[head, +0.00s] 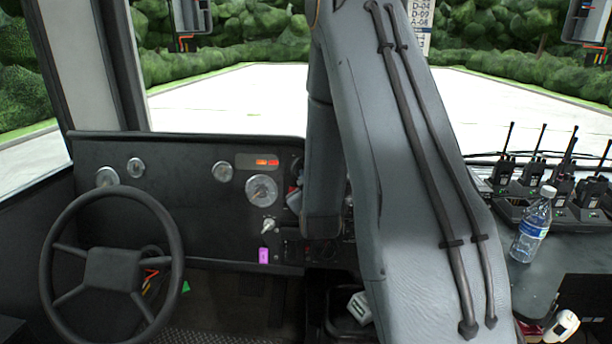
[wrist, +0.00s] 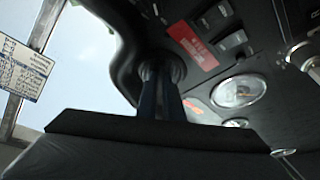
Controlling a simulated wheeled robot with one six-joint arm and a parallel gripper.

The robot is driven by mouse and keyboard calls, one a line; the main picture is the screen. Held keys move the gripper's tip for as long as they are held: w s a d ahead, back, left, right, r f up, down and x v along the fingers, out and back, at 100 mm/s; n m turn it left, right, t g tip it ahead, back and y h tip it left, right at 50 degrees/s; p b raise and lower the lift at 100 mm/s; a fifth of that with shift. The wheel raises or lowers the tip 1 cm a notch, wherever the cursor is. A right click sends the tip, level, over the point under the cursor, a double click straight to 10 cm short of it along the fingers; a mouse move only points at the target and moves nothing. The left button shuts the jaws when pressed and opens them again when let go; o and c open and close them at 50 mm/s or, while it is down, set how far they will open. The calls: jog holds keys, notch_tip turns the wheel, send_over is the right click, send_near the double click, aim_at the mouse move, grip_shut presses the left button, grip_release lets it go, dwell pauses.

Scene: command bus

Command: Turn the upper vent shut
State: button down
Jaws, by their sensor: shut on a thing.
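The upper vent (wrist: 161,68) is a round black piece at the dash edge, at the upper middle of the wrist view. My gripper (wrist: 160,84) reaches up to it, with both dark fingers close together and shut on it. The fingers hide part of the vent, and I cannot tell how far it is turned. In the head view my own arm covers the middle of the dash and hides most of this spot.
A steering wheel (head: 112,265) stands at the left, below several gauges. A large gauge (head: 261,190) and a key switch (head: 268,226) with a pink tag (head: 263,255) are left of my arm. A bottle (head: 532,228) and several radios (head: 541,156) stand at right.

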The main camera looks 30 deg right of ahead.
jog(key=c, duration=1.9)
grip_release()
jog(key=shift+a, duration=0.1)
jog(key=b+v, duration=0.1)
jog(key=v, duration=0.6)
jog(key=shift+s, duration=0.3)
jog(key=shift+a, duration=0.15)
